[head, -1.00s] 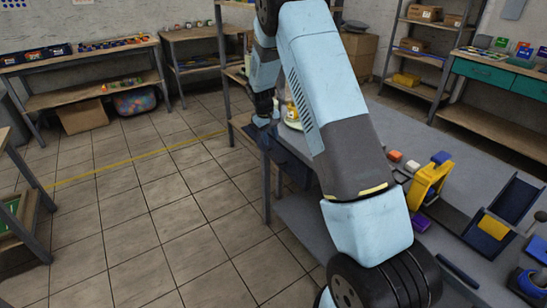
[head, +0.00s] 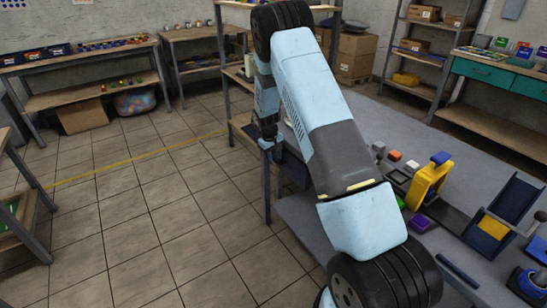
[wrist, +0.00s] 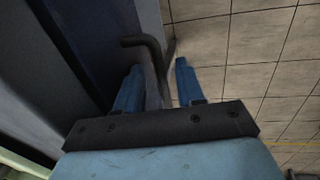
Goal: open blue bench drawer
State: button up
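The blue bench drawer (head: 294,172) hangs under the near left end of the grey workbench, partly hidden by my arm. Its dark blue front (wrist: 85,35) fills the upper left of the wrist view. A dark bar handle (wrist: 153,62) stands out from that front. My gripper (wrist: 157,72) is open, with one blue finger on each side of the handle in the picture. I cannot tell whether either finger touches it. In the head view my gripper (head: 268,143) points down beside the drawer front. The drawer looks shut, but its edges are mostly hidden.
The grey workbench top (head: 390,120) carries a yellow device (head: 428,182), small coloured blocks and a dark tilted holder (head: 517,200). A shelf rack (head: 236,95) stands close behind my gripper. The tiled floor (head: 150,220) to the left is clear.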

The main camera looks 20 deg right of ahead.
grip_shut()
dwell(0.5)
